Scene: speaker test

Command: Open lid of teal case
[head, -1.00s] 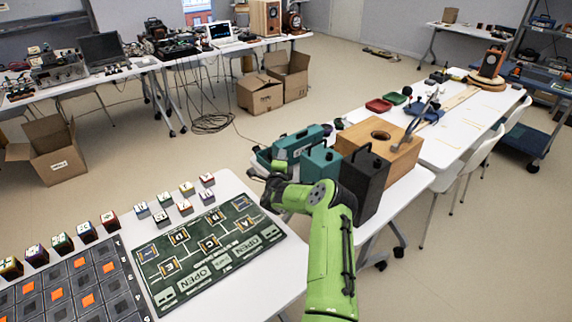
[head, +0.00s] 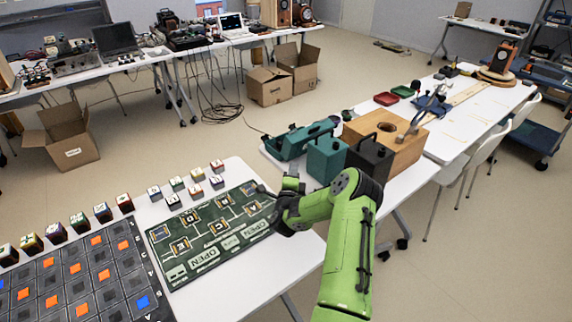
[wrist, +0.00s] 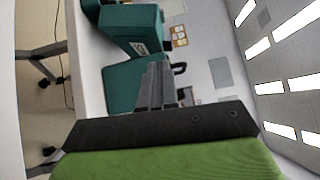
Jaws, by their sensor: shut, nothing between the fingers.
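The teal case (head: 291,144) lies at the near left of the right-hand table. Its upper part slopes up to the right; I cannot tell clearly whether the lid is raised. A teal box with a black handle (head: 326,160) stands beside it. The wrist view shows teal bodies at the top left, including the upper one (wrist: 135,22) and the lower one (wrist: 124,88). My gripper (wrist: 158,68) is shut and empty, its fingers together. In the head view my gripper (head: 290,182) is on the near side of the case, apparently apart from it. Its fingertips are small there.
A black box (head: 369,160) and a wooden box with a hole (head: 408,152) stand to the right of the teal things. A green board (head: 215,236) and several lettered cubes lie on the near table (head: 275,270). Floor shows between the tables.

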